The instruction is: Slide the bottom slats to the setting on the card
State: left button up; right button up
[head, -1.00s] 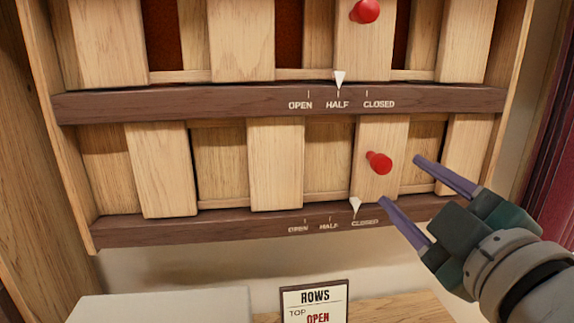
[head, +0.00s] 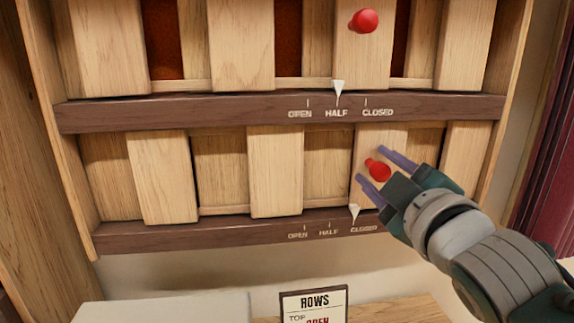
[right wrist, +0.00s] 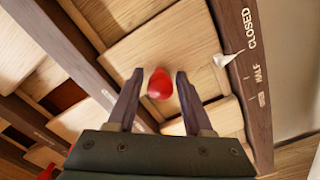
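The bottom row of wooden slats (head: 276,165) has a red knob (head: 377,170) on one slat. Its white pointer (head: 354,212) is near CLOSED on the lower scale. My right gripper (head: 369,166) is open, with its two purple fingers on either side of the red knob. In the right wrist view the knob (right wrist: 160,84) sits between the open fingertips; I cannot tell that either finger touches it. The card (head: 314,303) reads ROWS, TOP and OPEN; its lower part is cut off by the picture's edge. My left gripper is not in view.
The row above has its own red knob (head: 364,20) and a pointer (head: 338,88) at HALF. A dark rail (head: 180,112) separates the rows. A pale box top (head: 165,308) lies below at left, and a dark red curtain (head: 548,190) hangs at right.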

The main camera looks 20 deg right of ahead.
grip_shut()
dwell(1.1)
